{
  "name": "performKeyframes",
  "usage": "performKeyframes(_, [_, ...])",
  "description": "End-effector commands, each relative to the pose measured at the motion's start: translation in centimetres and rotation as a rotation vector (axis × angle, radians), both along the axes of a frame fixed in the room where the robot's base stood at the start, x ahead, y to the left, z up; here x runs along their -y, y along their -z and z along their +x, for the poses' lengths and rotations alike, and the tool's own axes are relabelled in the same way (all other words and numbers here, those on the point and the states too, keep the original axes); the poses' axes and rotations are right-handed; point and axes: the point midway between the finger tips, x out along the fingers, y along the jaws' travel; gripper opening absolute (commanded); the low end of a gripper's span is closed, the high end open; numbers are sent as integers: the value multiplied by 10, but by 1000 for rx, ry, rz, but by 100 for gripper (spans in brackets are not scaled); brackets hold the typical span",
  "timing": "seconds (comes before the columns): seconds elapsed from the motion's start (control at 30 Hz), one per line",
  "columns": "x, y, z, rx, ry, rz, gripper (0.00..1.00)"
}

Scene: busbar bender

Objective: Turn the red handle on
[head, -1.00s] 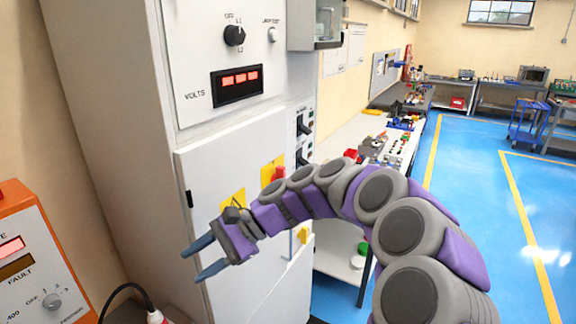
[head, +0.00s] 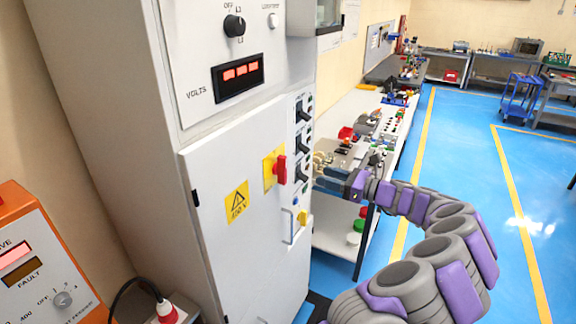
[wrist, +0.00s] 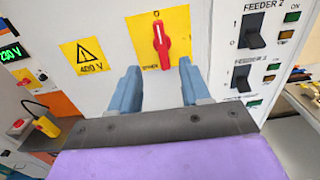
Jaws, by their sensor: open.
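The red handle (head: 280,169) is a rotary switch on a yellow plate on the grey cabinet's front door.
A yellow 400 V warning sign (head: 237,204) is left of the handle. Black feeder switches (head: 302,141) line the panel to its right. A grey door handle (head: 289,227) is below. A workbench (head: 339,228) stands behind my gripper. An orange box (head: 40,262) is at the lower left.

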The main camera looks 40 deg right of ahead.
Motion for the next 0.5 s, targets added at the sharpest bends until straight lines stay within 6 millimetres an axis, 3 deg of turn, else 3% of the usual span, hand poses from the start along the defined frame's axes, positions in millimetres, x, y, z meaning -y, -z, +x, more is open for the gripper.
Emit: performKeyframes(0.5, [-39, 1, 94, 0, -4, -2, 47])
